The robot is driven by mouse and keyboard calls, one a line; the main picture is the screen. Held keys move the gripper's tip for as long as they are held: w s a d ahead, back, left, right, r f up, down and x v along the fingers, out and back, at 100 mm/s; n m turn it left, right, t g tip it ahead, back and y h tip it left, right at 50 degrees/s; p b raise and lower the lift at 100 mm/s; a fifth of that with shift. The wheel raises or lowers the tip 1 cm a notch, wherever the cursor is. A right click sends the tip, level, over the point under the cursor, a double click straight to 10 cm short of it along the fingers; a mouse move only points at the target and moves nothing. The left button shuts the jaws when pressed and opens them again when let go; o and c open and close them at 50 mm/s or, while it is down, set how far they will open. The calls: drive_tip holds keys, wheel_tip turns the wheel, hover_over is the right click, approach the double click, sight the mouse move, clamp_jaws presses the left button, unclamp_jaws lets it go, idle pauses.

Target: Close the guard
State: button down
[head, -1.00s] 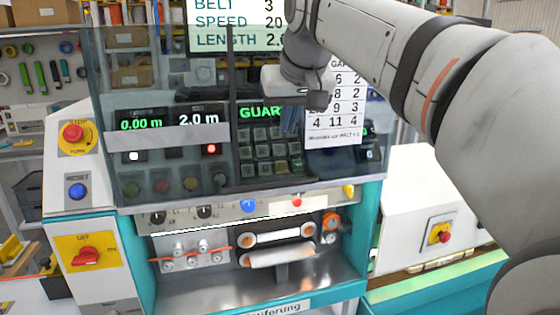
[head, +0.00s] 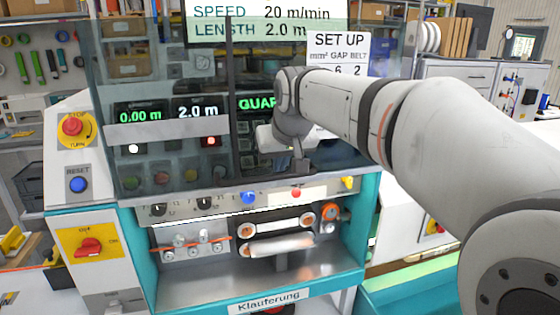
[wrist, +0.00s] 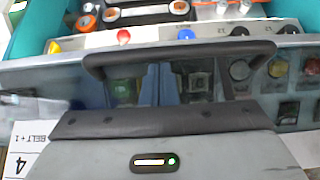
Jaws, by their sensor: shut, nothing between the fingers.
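The guard (head: 217,160) is a tinted see-through panel on the machine. It stands raised over the displays and buttons, and the roller bay below its lower edge is uncovered. A green display behind it reads "GUAR", the rest hidden by my arm. My gripper (head: 298,165) is shut and empty, pointing down in front of the guard's lower right part.
Below the guard are a row of knobs and buttons, including a blue button (head: 249,197) and a red button (head: 296,192), and rollers (head: 280,228). A stop button (head: 73,126) and red switch (head: 89,247) are at left. A set-up sheet (head: 338,50) hangs behind my arm.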

idle(0.3)
wheel_tip(320, 180, down, 38)
drive_tip(key=b, duration=2.7)
drive_tip(key=shift+s+f, duration=0.15)
drive_tip(key=shift+f, duration=0.25)
drive_tip(key=s+d+r+p, duration=0.1)
drive_tip(key=s+r+p, duration=0.3)
drive_tip(key=r, duration=0.9)
drive_tip(key=s+d+f+m+g+h+p, duration=0.1)
drive_tip(key=s+d+f+g+p, duration=0.1)
drive_tip(key=s+d+p, duration=0.4)
drive_tip(key=s+d+f+m+g+p, duration=0.2)
drive_tip(key=s+d+f+p, duration=0.2)
drive_tip(key=s+d, duration=0.4)
drive_tip(key=s+p, duration=0.1)
drive_tip(key=s, duration=0.5)
drive_tip(key=shift+h+p, duration=0.35)
drive_tip(key=shift+h, duration=0.05)
